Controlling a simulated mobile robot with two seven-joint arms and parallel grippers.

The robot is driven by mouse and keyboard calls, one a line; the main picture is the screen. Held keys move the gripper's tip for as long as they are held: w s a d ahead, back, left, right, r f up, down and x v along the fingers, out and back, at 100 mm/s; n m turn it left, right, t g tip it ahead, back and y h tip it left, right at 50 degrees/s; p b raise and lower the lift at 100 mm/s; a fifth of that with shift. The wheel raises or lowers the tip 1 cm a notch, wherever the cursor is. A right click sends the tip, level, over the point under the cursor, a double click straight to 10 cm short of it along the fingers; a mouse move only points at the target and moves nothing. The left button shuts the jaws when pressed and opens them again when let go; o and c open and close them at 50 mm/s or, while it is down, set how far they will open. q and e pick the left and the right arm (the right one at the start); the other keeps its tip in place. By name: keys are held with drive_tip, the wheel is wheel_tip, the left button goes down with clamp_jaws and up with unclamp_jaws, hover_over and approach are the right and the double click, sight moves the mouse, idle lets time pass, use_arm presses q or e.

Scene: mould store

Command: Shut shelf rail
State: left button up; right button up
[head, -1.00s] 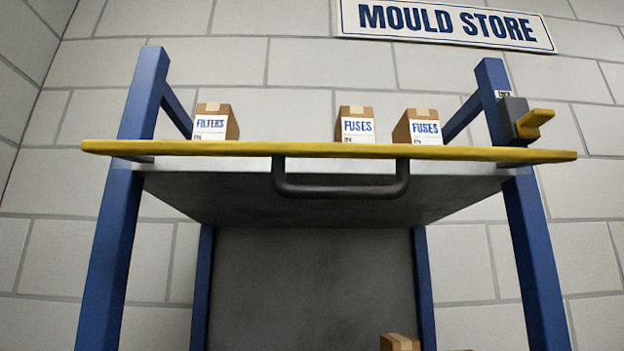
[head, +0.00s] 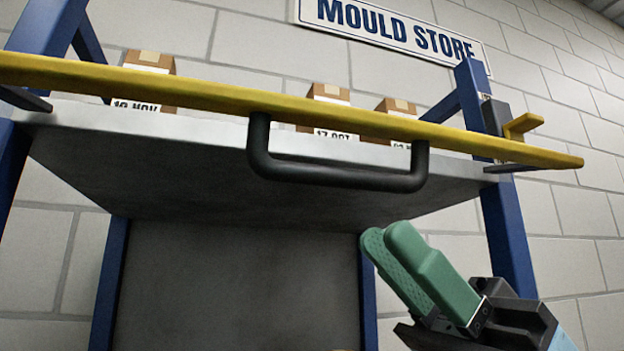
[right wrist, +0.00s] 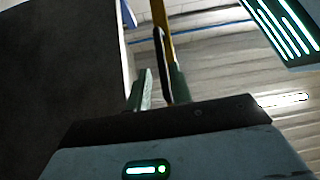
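The yellow shelf rail (head: 330,112) crosses the front of the grey shelf (head: 200,150), standing out from its edge on dark side brackets. A dark U-shaped handle (head: 340,178) hangs beneath the rail. A grey catch with a yellow lever (head: 522,124) sits on the right post. My left gripper is out of view.
Several labelled cardboard boxes (head: 330,94) stand on the shelf behind the rail. Blue posts (head: 505,225) frame the rack. A MOULD STORE sign (head: 395,28) hangs on the block wall. The space below the handle looks clear.

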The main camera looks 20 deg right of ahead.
sight(330, 177)
drive_tip(key=p+x, duration=0.3)
drive_tip(key=x, duration=0.3)
drive_tip(key=shift+s+r, duration=0.2)
drive_tip(key=shift+r, duration=0.1)
drive_tip(key=shift+a+r+p, duration=0.2)
drive_tip(key=shift+a+p, duration=0.1)
drive_tip(key=shift+p, duration=0.1)
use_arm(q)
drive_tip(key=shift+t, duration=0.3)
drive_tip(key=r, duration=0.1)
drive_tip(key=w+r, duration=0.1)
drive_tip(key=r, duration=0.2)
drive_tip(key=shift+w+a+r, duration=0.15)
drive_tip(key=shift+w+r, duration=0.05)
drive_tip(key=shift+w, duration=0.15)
use_arm(e)
drive_tip(key=shift+w+a+r, duration=0.1)
drive_tip(key=shift+a+r, duration=0.05)
drive_tip(key=shift+a, duration=0.15)
clamp_jaws()
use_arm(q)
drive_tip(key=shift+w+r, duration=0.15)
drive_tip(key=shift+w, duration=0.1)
